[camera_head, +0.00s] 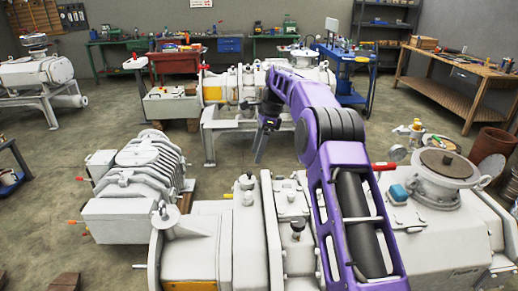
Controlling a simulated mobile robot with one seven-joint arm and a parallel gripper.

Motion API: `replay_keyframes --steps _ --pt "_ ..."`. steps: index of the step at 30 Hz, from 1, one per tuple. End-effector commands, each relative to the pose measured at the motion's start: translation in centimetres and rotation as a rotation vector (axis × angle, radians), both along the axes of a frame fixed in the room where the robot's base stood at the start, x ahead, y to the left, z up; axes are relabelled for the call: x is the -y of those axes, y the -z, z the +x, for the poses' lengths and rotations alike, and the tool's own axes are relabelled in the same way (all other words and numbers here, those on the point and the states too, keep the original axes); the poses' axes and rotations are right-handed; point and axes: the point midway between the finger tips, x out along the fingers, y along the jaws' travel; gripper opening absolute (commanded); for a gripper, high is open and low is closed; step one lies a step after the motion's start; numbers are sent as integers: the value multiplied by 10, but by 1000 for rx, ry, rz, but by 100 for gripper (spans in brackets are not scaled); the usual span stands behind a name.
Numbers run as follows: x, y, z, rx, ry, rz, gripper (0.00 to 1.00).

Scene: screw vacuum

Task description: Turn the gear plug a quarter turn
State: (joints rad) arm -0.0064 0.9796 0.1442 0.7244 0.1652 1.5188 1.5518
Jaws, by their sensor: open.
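My purple arm reaches up from the lower right, bends at its elbow and points down at its far end. My gripper (262,146) hangs there, small and dark with purple parts, behind the near white vacuum machine (200,252). It is open, and I see nothing held in it. The near machine has several small knobs and plugs on top, among them a round-topped one (247,183) and a dark-tipped one (297,228). I cannot tell which part is the gear plug or how it is turned. My arm hides part of the machine.
A ribbed white pump unit (140,185) stands left of the near machine. Another white machine (240,84) stands behind my gripper. A blue item (398,193) and a round flanged port (445,165) are at right. Workbenches line the walls. Open floor shows at left.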

Motion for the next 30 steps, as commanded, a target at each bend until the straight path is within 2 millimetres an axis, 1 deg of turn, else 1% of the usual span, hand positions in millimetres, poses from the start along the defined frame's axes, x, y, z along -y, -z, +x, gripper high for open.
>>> replay_keyframes --steps 1,3,6,9,12,15,17,20,23,30 --pt "-12 -3 -6 -5 84 -45 64" --pt "-20 -4 -12 -7 232 -94 64" --pt "-22 -8 -19 3 445 -138 64" --pt "-19 -14 -25 15 626 -155 64" --pt "-15 -19 -28 25 750 -157 64" --pt "-12 -19 -30 28 809 -156 64" --pt "-11 -16 -29 28 823 -156 64" --pt "-12 -5 -28 26 823 -157 64" --pt "-14 11 -27 25 821 -157 64" --pt "-20 59 -22 25 820 -158 64"
